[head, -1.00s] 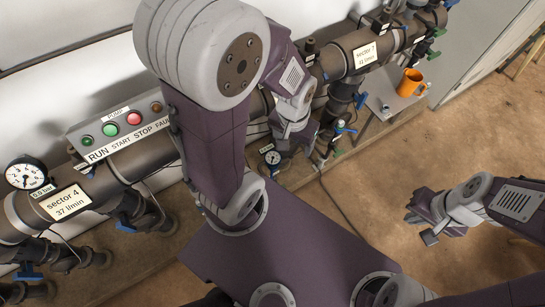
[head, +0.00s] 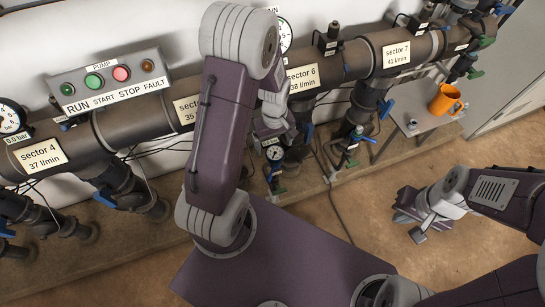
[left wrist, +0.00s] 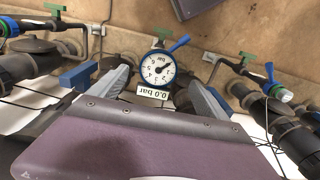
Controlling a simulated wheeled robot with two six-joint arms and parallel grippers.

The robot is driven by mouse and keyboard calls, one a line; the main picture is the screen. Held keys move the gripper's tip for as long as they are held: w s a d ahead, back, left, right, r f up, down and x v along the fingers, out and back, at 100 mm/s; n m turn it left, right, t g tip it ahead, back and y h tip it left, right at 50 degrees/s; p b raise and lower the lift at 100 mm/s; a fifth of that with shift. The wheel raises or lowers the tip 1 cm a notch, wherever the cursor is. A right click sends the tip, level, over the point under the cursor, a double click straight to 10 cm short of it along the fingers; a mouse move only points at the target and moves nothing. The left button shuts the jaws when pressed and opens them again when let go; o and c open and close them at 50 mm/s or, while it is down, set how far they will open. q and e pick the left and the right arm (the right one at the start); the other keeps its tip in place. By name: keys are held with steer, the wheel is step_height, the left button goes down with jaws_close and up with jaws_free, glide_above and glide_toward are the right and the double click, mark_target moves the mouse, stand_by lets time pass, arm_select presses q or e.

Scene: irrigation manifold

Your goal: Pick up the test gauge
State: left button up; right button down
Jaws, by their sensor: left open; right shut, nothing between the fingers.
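The test gauge, a small round white dial with a blue rim (left wrist: 157,68), shows in the left wrist view with a "0.0 bar" label below it. In the head view the gauge (head: 274,153) is low in front of the pipes, just below my left gripper (head: 272,138). In the left wrist view my left gripper's fingers are open, one on each side of the gauge. I cannot tell whether they touch it. A blue lever shows beside the dial. My right gripper (head: 415,229) is shut and empty, over the floor at the right.
The manifold pipe (head: 345,62) with labelled sectors, valves and hanging branches runs along the wall. A pump control box (head: 110,82) stands above it. The floor between is mostly clear.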

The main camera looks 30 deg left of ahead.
mark_target(274, 152)
arm_select(q)
step_height(274, 152, down, 3)
steer(key=shift+f+b, duration=0.2)
steer(key=shift+b, duration=0.45)
steer(key=f+b, duration=0.1)
steer(key=f, duration=0.4)
steer(key=shift+w+f+b, duration=0.2)
steer(key=shift+f+b, duration=0.1)
steer(key=shift+b, duration=0.1)
steer(key=shift+d+r, duration=0.1)
steer(key=c, duration=1.5)
